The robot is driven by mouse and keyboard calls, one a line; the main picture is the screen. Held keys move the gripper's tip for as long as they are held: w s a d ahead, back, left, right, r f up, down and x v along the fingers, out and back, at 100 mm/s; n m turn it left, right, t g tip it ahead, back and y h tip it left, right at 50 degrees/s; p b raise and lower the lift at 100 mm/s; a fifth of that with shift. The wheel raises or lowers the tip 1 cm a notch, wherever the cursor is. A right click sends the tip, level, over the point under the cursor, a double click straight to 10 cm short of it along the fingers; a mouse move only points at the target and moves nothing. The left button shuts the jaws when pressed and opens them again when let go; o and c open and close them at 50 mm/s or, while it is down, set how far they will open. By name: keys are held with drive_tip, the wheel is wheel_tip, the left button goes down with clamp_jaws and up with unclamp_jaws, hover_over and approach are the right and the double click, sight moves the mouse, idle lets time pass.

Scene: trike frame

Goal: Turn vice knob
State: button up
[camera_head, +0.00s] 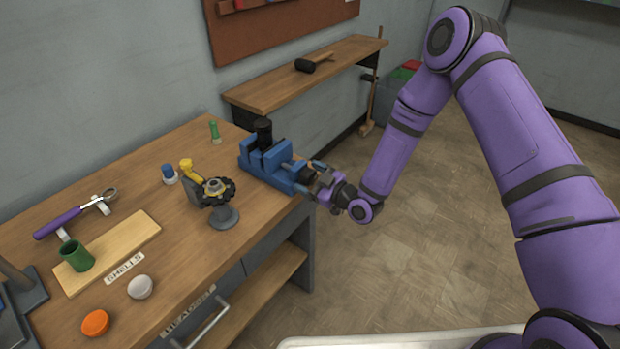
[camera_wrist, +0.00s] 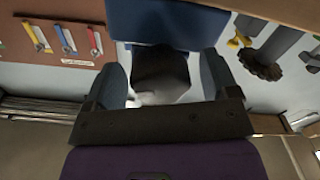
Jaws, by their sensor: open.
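The blue vice (camera_head: 274,164) is fixed at the right corner of the workbench. Its dark knob (camera_head: 307,173) faces right, towards my gripper (camera_head: 313,176). My gripper is open, its two fingers on either side of the knob. In the wrist view the dark knob (camera_wrist: 160,72) sits between the fingers, with gaps visible beside it. The blue vice body (camera_wrist: 165,22) is just beyond it. I cannot tell whether either finger touches the knob.
The workbench (camera_head: 140,180) holds a black clamp-like part on a stand (camera_head: 222,212), a yellow-topped tool (camera_head: 188,167), a green-handled tool (camera_head: 214,130) and a green cup (camera_head: 76,256). A wooden shelf (camera_head: 280,88) stands behind the vice. Open floor (camera_head: 430,260) lies to the right.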

drive_tip(key=shift+s+d, duration=0.1)
drive_tip(key=v, duration=1)
drive_tip(key=shift+s+d, duration=0.2)
idle(0.8)
drive_tip(key=w+d+r+g+h, duration=0.1)
drive_tip(key=w+d+r+h, duration=0.2)
drive_tip(key=r, duration=0.3)
drive_tip(key=w+d+r+h, duration=0.3)
drive_tip(key=r, duration=0.3)
drive_tip(key=s+d+r+m+h, duration=0.2)
drive_tip(key=d+r+m+h, duration=0.15)
drive_tip(key=r, duration=0.35)
drive_tip(key=s+d+r+m+h, duration=0.2)
drive_tip(key=s+d+r+h, duration=0.1)
drive_tip(key=d+r, duration=0.3)
drive_tip(key=s+d+r+m+g+h, duration=0.2)
drive_tip(key=s+d+r+m, duration=0.25)
drive_tip(key=s+r, duration=0.65)
drive_tip(key=s+r+m+g, duration=0.1)
drive_tip(key=s+r+m, duration=0.1)
drive_tip(key=s, duration=0.7)
drive_tip(key=s+r+m+g, duration=0.1)
drive_tip(key=s+r+m, duration=0.1)
drive_tip(key=s, duration=0.6)
drive_tip(key=shift+s+d+g, duration=0.3)
drive_tip(key=shift+s+g, duration=0.1)
